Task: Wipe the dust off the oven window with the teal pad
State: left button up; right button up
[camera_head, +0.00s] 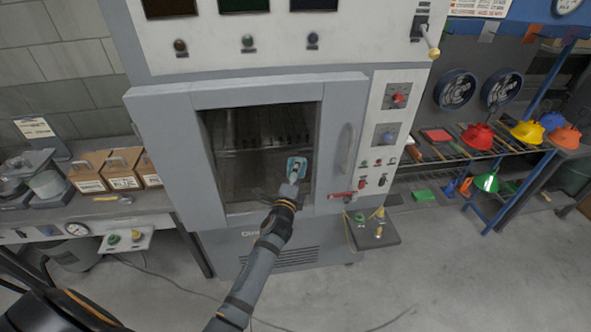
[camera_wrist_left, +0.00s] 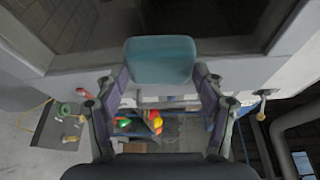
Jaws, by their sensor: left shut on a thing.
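The grey oven (camera_head: 345,105) stands upright, with a dark window (camera_head: 240,165) in its closed door. Faint greyish dust or haze seems to show on the glass, but its extent is hard to tell. My left gripper (camera_head: 293,174) is shut on the teal pad (camera_head: 302,166) in front of the window's right part. The pad also shows in the left wrist view (camera_wrist_left: 160,60), between the fingers, with the window behind it. Whether the pad touches the glass cannot be told. My right gripper is not in view.
A vertical door handle (camera_head: 346,148) stands out right of the window, and a red lever (camera_head: 340,195) sits below it. A small shelf (camera_head: 375,236) juts out at lower right. Brown boxes (camera_head: 122,172) stand on the left bench. Helmets (camera_head: 478,136) sit on the right rack.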

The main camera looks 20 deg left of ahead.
pick_arm(q)
jog(key=shift+s+d, duration=0.45)
jog(key=shift+s, duration=0.2)
jog(key=shift+s+d, duration=0.4)
jog(key=shift+s, duration=0.25)
jog(key=shift+w+a+f, duration=0.1)
jog(key=s+a+f+b, duration=0.5)
jog(key=a+f+b, duration=0.4)
jog(key=f+b, duration=0.15)
jog(key=shift+w+a+f+p, duration=0.15)
jog(key=shift+w+a, duration=0.35)
jog(key=shift+w, duration=0.3)
jog(key=shift+w+a+r+p, duration=0.15)
jog(key=shift+w+a, duration=0.3)
jog(key=shift+w, duration=0.3)
jog(key=shift+w+a+f+p, duration=0.15)
jog(key=shift+w+a, duration=0.35)
jog(key=shift+w, duration=0.3)
jog(key=shift+w+a, duration=0.4)
jog(key=shift+w, duration=0.25)
jog(key=shift+w+a, duration=0.35)
jog(key=shift+w, duration=0.3)
